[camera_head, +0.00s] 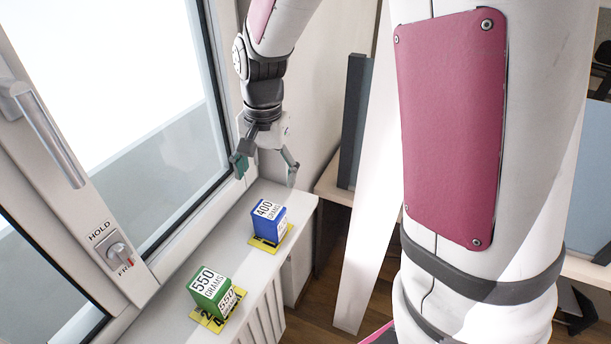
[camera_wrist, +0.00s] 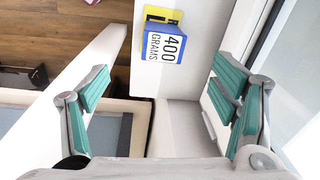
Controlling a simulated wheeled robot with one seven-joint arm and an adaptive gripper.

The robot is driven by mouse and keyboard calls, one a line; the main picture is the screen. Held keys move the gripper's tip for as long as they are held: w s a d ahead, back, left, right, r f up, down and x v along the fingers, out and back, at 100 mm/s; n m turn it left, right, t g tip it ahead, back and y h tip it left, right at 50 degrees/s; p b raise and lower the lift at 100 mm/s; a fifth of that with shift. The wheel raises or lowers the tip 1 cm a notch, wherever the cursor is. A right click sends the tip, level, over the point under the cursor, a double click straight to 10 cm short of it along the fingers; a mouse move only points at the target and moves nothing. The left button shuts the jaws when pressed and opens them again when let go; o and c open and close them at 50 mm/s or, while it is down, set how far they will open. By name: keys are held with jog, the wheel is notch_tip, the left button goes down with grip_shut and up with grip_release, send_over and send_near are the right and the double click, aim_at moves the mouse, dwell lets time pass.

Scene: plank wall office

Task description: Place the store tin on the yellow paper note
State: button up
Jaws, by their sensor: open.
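A blue box (camera_head: 266,222) labelled "400 GRAMS" stands on a yellow paper note (camera_head: 262,244) on the white window sill. In the wrist view the blue box (camera_wrist: 164,48) also shows, with part of the yellow note (camera_wrist: 171,16) beside it. A green box (camera_head: 210,291) labelled "550 GRAMS" stands on another yellow marked note (camera_head: 206,321), nearer the front. I cannot tell which box is the store tin. My gripper (camera_head: 266,170) is open and empty, above and beyond the blue box. In the wrist view both fingers of my gripper (camera_wrist: 160,88) are spread wide.
The window frame and its handle (camera_head: 50,138) run along the left of the sill (camera_head: 250,275). A radiator (camera_head: 268,318) is below the sill edge. A desk with a grey divider (camera_head: 354,125) stands to the right. The sill between the boxes is clear.

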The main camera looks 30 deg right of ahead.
jog(key=s+r+n+t, duration=0.2)
jog(key=s+r+n, duration=0.2)
jog(key=s+r, duration=0.3)
jog(key=s+r+n+t, duration=0.2)
jog(key=s+r+n, duration=0.3)
jog(key=s, duration=0.8)
notch_tip(320, 180, up, 2)
jog(key=shift+s+r+t, duration=0.15)
jog(key=shift+r+t, duration=0.05)
jog(key=shift+t, duration=0.1)
